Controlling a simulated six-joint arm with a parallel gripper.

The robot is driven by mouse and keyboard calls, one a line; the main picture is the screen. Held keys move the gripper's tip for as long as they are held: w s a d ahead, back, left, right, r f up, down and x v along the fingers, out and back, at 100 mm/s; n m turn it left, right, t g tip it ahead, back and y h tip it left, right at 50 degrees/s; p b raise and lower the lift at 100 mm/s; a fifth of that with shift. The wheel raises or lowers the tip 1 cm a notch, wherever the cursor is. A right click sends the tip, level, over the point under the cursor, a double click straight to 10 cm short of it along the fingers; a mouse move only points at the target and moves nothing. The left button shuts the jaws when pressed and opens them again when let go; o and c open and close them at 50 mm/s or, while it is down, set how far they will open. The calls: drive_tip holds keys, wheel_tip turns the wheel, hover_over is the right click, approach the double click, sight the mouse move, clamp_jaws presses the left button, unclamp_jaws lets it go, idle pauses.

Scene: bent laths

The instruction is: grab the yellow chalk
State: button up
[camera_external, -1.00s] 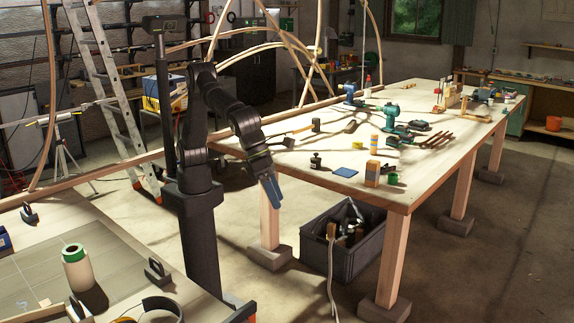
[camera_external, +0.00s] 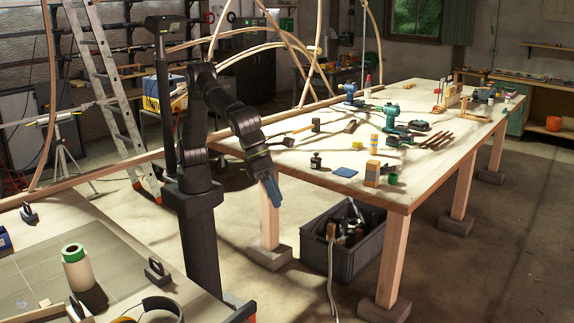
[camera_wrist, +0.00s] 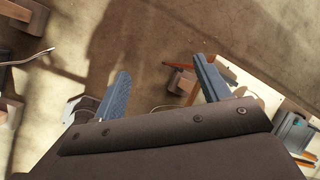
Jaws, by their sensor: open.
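A small yellow piece (camera_external: 357,145) lies on the long wooden table, beside the upright wooden blocks; it may be the yellow chalk, but it is too small to be sure. My gripper (camera_external: 272,192) hangs pointing down off the table's near left edge, well to the left of and below the yellow piece. In the wrist view my gripper (camera_wrist: 162,65) is open, its two blue-grey fingers wide apart with nothing between them. No yellow chalk shows in the wrist view, which faces mostly the floor.
The long table (camera_external: 300,165) carries a blue pad (camera_external: 346,172), a wooden block (camera_external: 372,174), a green cap (camera_external: 392,178) and several tools. A grey crate (camera_external: 343,240) stands below on the floor. A second workbench with a white-green roll (camera_external: 76,270) is at lower left.

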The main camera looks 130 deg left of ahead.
drive_tip(key=w+a+f+n+y, duration=0.15)
drive_tip(key=a+n, duration=0.65)
drive_tip(key=a, duration=1.1)
drive_tip(key=w+a+f+n+y, duration=0.1)
drive_tip(key=w+a+n, duration=0.4)
drive_tip(key=a, duration=1.5)
drive_tip(key=s+a+n, duration=0.4)
drive_tip(key=a, duration=0.5)
drive_tip(key=s+a+f+n+g+y, duration=0.1)
drive_tip(key=s+a+n, duration=0.3)
drive_tip(key=a, duration=0.6)
drive_tip(key=s+a+n+y, duration=0.1)
drive_tip(key=s+a+n, duration=0.4)
drive_tip(key=a, duration=0.5)
drive_tip(key=shift+a+f+n+g, duration=0.2)
drive_tip(key=shift+n+g, duration=0.2)
drive_tip(key=shift+n, duration=0.2)
drive_tip(key=s+a+n, duration=0.5)
drive_tip(key=s+a, duration=0.3)
drive_tip(key=a, duration=0.2)
drive_tip(key=n+g+y, duration=0.2)
drive_tip(key=n+g, duration=0.1)
drive_tip(key=n, duration=0.8)
approach(357, 142)
drive_tip(key=x, duration=0.3)
drive_tip(key=shift+w+a+f+h, duration=0.25)
drive_tip(key=shift+f, duration=0.05)
drive_tip(key=shift+x, duration=2.55)
